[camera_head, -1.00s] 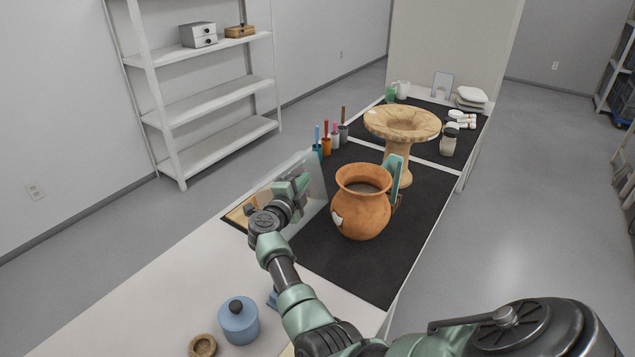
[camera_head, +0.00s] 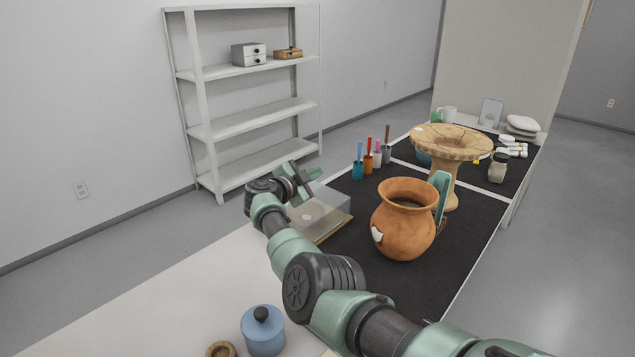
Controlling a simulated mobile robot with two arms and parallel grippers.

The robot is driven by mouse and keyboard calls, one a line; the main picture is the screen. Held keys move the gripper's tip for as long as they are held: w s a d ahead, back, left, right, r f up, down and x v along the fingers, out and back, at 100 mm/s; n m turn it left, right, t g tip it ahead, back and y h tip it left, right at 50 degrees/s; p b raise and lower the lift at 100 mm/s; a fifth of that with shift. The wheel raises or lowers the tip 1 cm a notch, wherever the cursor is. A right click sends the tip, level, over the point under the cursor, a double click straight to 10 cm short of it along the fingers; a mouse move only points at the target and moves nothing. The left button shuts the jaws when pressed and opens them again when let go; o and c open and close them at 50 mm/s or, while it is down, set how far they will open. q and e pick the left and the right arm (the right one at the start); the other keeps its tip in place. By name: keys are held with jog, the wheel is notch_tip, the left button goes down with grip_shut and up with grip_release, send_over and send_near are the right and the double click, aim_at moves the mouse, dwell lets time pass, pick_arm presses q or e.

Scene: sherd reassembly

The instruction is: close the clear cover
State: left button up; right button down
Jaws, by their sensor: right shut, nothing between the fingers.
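The clear cover (camera_head: 334,203) lies down over a shallow tray with a wooden edge (camera_head: 334,232), at the left edge of the black mat. It looks level and down on the tray, though its far left side is partly hidden by my right arm. A pale round thing shows through it. My right gripper (camera_head: 304,182) is shut and empty, just above the cover's left side; I cannot tell if it touches. My left gripper is not in view.
An orange pot (camera_head: 404,232) with a pale patch stands right of the cover, a green piece (camera_head: 440,192) behind it. A tan pedestal bowl (camera_head: 452,143) and several coloured tools (camera_head: 368,160) stand farther back. A blue lidded jar (camera_head: 263,332) is at the front.

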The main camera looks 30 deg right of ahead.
jog(key=shift+w+r, duration=0.1)
jog(key=shift+r, duration=0.05)
dwell(0.4)
jog(key=s+a+r+p, duration=0.2)
jog(key=a+r+p, duration=0.3)
jog(key=a, duration=0.4)
jog(key=shift+s+a+r, duration=0.2)
jog(key=shift+s+r, duration=0.15)
jog(key=shift+r, duration=0.25)
